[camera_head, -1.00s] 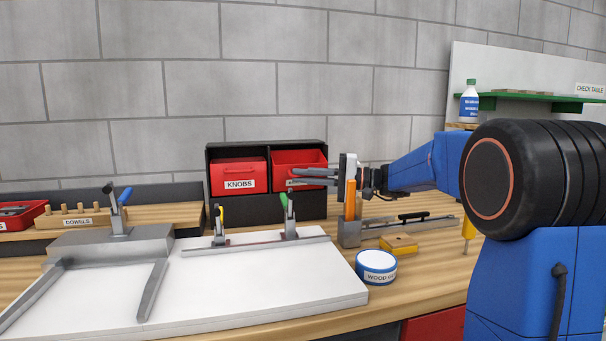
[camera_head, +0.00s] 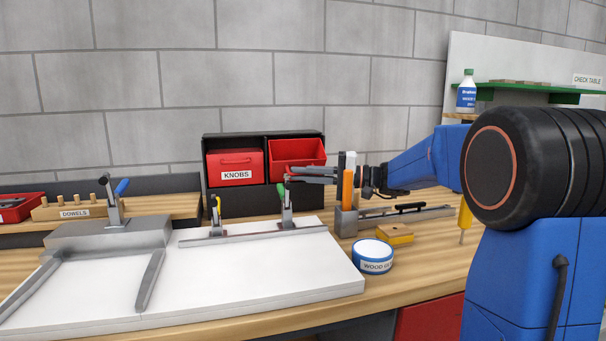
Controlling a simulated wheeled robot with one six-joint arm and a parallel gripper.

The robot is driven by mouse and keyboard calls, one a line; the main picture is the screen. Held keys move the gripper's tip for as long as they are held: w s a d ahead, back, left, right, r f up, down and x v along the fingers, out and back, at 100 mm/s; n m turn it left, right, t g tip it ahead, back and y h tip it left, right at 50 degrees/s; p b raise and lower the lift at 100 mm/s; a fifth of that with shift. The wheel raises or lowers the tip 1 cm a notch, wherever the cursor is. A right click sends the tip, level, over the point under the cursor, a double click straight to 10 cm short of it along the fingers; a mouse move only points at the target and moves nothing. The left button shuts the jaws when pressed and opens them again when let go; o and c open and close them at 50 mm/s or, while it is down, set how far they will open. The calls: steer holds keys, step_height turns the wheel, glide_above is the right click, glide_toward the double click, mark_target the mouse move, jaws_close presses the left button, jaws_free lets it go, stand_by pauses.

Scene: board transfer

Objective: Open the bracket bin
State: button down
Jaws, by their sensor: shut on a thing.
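The bracket bin is the red bin (camera_head: 297,150) in the right bay of the black cabinet (camera_head: 264,198). Its front leans out and its open top shows the inside, unlike the closed-looking bin beside it. My gripper (camera_head: 291,176) reaches in from the right at the lower front of this bin. It is shut on the bin's front, likely at its handle. The fingers cover the bin's lower front, so its handle and label are hidden.
A red bin marked KNOBS (camera_head: 236,168) fills the left bay. Green-handled (camera_head: 284,195) and yellow-handled (camera_head: 216,212) clamps stand in front on the white board (camera_head: 250,275).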

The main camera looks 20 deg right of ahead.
steer(key=shift+f, duration=0.15)
steer(key=c, duration=1.9)
jaws_free()
steer(key=shift+w+a, duration=0.1)
steer(key=shift+a, duration=0.05)
steer(key=v, duration=1.2)
